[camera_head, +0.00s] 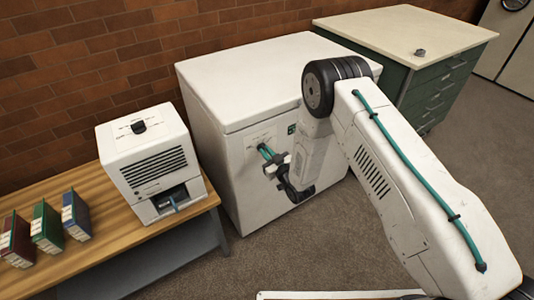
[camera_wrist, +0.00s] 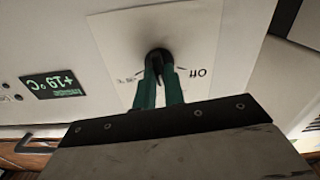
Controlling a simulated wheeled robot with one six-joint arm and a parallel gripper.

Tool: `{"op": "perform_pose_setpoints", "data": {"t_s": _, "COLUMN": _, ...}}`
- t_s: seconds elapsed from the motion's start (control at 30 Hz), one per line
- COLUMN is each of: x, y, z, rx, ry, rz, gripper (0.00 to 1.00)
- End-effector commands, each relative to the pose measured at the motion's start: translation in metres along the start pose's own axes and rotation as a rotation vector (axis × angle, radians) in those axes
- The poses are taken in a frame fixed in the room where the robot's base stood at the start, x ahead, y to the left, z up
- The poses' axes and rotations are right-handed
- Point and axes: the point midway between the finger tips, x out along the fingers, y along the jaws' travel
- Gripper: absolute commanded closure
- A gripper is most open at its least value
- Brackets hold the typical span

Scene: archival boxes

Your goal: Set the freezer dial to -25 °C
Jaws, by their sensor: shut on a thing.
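The white chest freezer (camera_head: 262,95) stands against the brick wall with its lid down. Its small black dial (camera_wrist: 158,56) sits on a pale plate (camera_wrist: 112,38) on the front. My gripper (camera_head: 264,151) has its green fingers closed around the dial; the wrist view shows the same fingers (camera_wrist: 160,77). The plate's lettering appears upside down, with "Off" on the right and small unreadable marks on the left. The fingers hide most of the dial, and I cannot read its setting. A display (camera_wrist: 54,86) on the front reads about +19 °C; it also shows in the head view (camera_head: 291,129).
A wooden bench (camera_head: 105,240) at left holds a white device (camera_head: 150,160) with a top knob and several coloured boxes (camera_head: 46,225). A green drawer cabinet (camera_head: 440,90) with a pale top stands right of the freezer. Carpeted floor lies in front.

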Motion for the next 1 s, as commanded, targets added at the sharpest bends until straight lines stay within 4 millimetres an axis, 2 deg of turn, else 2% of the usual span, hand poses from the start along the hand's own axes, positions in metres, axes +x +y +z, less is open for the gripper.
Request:
{"op": "perform_pose_setpoints", "data": {"t_s": 0.5, "x": -0.0009, "y": 0.0032, "z": 0.0013, "rx": 0.395, "ry": -0.002, "rz": 0.004, "gripper": 1.0}}
{"op": "perform_pose_setpoints", "data": {"t_s": 1.0, "x": -0.0011, "y": 0.004, "z": 0.0016, "rx": 0.509, "ry": -0.002, "rz": 0.005, "gripper": 1.0}}
